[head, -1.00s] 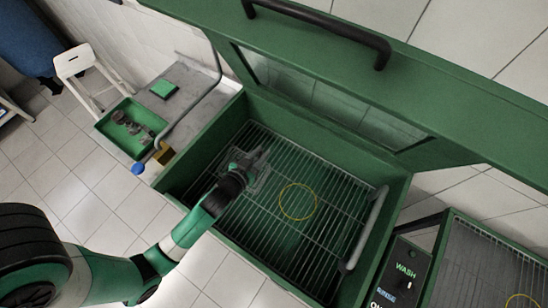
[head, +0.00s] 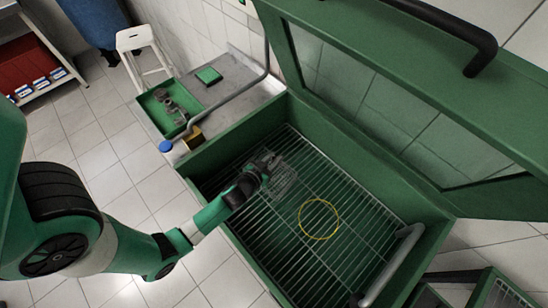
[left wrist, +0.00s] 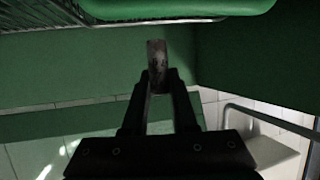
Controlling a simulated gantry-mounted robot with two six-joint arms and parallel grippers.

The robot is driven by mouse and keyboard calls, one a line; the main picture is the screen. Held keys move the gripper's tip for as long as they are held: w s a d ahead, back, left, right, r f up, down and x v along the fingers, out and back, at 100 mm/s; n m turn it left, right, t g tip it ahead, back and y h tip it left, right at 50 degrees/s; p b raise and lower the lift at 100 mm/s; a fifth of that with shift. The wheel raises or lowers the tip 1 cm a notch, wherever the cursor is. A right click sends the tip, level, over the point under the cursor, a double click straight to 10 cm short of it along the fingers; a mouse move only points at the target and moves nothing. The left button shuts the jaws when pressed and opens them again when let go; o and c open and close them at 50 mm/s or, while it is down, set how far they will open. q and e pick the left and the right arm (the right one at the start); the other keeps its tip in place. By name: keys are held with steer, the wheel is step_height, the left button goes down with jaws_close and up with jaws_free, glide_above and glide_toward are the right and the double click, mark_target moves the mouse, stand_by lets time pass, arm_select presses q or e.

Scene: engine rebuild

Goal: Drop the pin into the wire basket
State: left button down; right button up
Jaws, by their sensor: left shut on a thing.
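My left gripper (head: 268,163) reaches into the open green washer tank. In the left wrist view, its fingers (left wrist: 158,82) are shut on the pin (left wrist: 157,55), a short, worn grey-brown cylinder. The pin sticks out past the fingertips. In the head view I cannot make out the pin at the gripper. A small wire basket (head: 283,183) shows just below and beside the gripper, over the tank's grate, partly hidden by it. The gap between pin and basket is hard to judge. My right gripper is not in view.
The tank (head: 232,137) has green walls and a raised windowed lid (head: 400,100). A yellow ring (head: 319,237) lies on the grate (head: 350,215), right of the basket. A green tray (head: 150,104) with grey parts sits on the side bench, near a blue-capped item (head: 166,146).

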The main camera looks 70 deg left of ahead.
arm_select(q)
steer(key=shift+f, duration=0.65)
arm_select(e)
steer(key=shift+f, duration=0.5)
arm_select(q)
steer(key=c, duration=0.6)
jaws_free()
steer(key=v, duration=1.1)
steer(key=shift+s+d+r+b, duration=0.15)
steer(key=shift+s+d+b, duration=0.1)
steer(key=shift+b, duration=0.1)
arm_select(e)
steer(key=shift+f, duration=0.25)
